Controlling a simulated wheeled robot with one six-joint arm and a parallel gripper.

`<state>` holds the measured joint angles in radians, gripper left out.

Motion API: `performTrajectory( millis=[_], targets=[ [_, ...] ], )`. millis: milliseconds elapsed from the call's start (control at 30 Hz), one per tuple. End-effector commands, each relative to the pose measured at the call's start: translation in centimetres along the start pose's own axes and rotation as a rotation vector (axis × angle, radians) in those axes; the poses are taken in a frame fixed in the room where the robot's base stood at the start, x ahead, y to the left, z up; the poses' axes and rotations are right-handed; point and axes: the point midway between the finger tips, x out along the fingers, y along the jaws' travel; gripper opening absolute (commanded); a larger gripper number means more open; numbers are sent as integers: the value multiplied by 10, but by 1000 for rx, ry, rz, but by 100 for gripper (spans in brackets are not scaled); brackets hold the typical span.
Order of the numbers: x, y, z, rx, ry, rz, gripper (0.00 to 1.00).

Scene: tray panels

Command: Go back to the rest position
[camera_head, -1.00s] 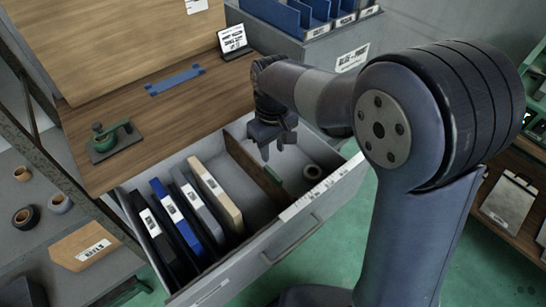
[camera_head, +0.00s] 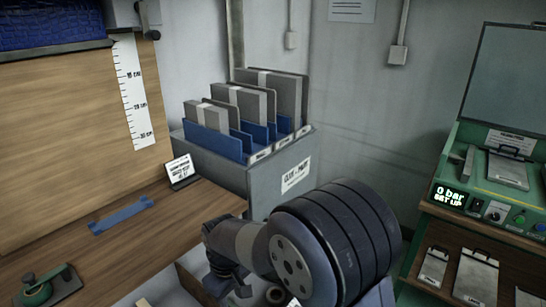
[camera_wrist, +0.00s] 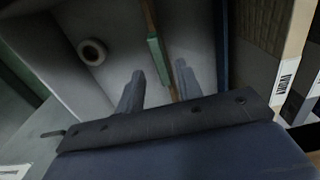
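My gripper (camera_head: 232,282) hangs over the open drawer at the bottom of the head view, with its tips near the frame edge. In the wrist view my gripper (camera_wrist: 161,72) has its two dark fingers apart, with nothing held between them. Below the fingers is the grey drawer floor (camera_wrist: 118,25), with a brown divider (camera_wrist: 149,18) carrying a green piece (camera_wrist: 156,58). A pale tape roll (camera_wrist: 92,52) lies in the drawer to the left of the fingers. Most of the drawer is cut off in the head view.
A wooden bench (camera_head: 60,235) bears a blue strip (camera_head: 121,215) and a green clamp-like tool (camera_head: 45,286). A grey bin with blue panels (camera_head: 245,180) stands behind my arm. A green machine (camera_head: 490,195) is at the right. In the wrist view, binders (camera_wrist: 280,35) stand right of the fingers.

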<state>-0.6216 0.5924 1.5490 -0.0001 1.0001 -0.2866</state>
Motion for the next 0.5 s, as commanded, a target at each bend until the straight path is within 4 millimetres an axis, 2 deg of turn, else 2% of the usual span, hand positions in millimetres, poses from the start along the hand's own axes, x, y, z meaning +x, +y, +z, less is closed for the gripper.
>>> performTrajectory(
  millis=[100,233,500],
  targets=[
    [20,0,1,0,-4,-1,35],
    [33,0,1,0,-2,-1,35],
    [34,8,0,0,-1,0,35]
  ],
)
